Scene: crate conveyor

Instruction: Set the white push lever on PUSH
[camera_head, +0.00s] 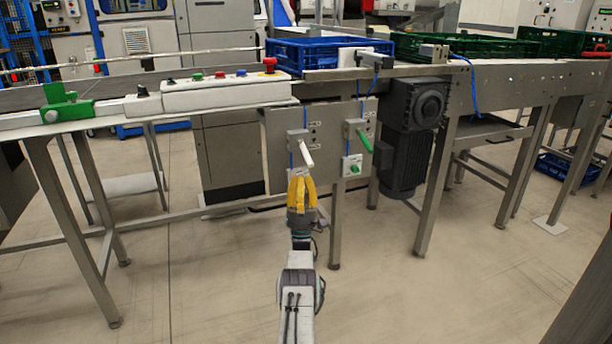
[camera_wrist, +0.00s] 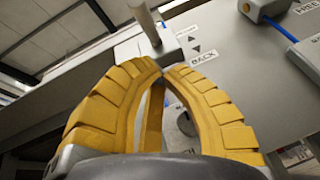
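The white push lever (camera_head: 306,153) sticks out from a grey block on the grey panel (camera_head: 283,135) under the conveyor. In the wrist view its pale rod (camera_wrist: 145,18) rises from a metal block, beyond my fingertips. My gripper (camera_head: 301,178) has yellow ribbed fingers and is just below the lever in the head view. In the wrist view the fingertips (camera_wrist: 164,69) come together with nothing between them, apart from the lever as far as I can tell. A BACK label (camera_wrist: 202,57) with arrows is beside the lever block. Part of the lower lettering is hidden behind my right finger.
A green lever (camera_head: 364,141) is right of the white one, above a small green knob (camera_head: 354,168). A dark motor (camera_head: 414,125) hangs further right. A blue crate (camera_head: 300,55) sits on the conveyor above. Table legs flank the panel; the floor in front is clear.

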